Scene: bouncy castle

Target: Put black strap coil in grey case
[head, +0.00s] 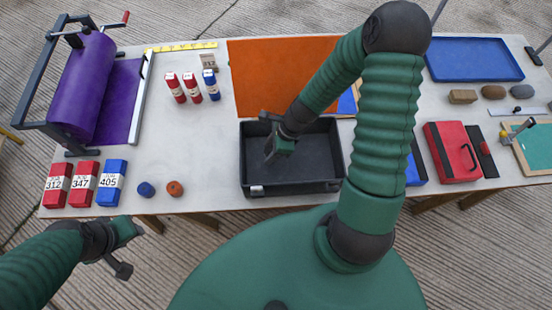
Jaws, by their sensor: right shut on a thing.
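The grey case (325,185) is an open, dark, shallow box at the front middle of the table, with a light latch on its front wall. My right gripper (269,146) reaches down over the left part of the case. It is shut on a dark thing, which I take to be the black strap coil. Its outline is lost against the dark case and gripper, and I cannot tell whether it touches the floor. No other strap coil shows on the table. My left gripper (130,251) is off the table's front left edge, empty, with its fingers apart.
An orange panel (262,75) lies behind the case. A purple roller machine (85,85), red and blue boxes (85,185) and small bottles (193,88) stand left. A red case (453,150) and blue tray (473,60) are right. My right arm hides part of the table.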

